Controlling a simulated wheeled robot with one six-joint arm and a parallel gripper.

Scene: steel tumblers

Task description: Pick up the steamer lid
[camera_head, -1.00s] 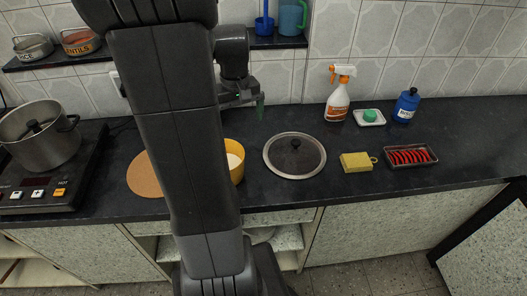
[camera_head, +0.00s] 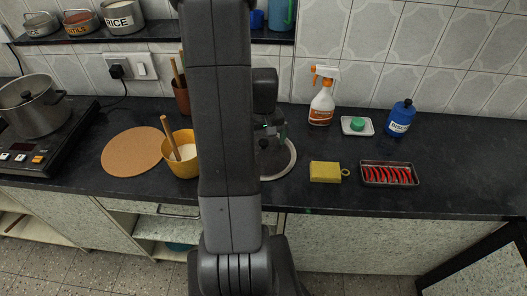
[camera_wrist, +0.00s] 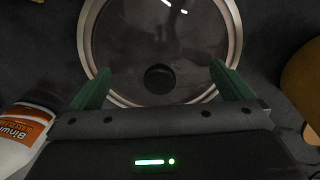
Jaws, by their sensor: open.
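The steamer lid (camera_head: 276,165) is a round, dark glass lid with a steel rim and a black knob. It lies flat on the dark counter, partly hidden behind my arm in the head view. In the wrist view the lid (camera_wrist: 150,40) fills the upper middle, with its knob (camera_wrist: 160,79) between my two green fingers. My gripper (camera_head: 270,133) is above the lid in the head view. In the wrist view my gripper (camera_wrist: 160,72) is open and empty, its fingers spread to either side of the knob. The remaining height above the knob is hard to tell.
A yellow bowl (camera_head: 182,164) with a wooden handle stands left of the lid, beside a cork mat (camera_head: 130,150). A spray bottle (camera_head: 321,100) stands behind. A lidded pot (camera_head: 38,110) is far left.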

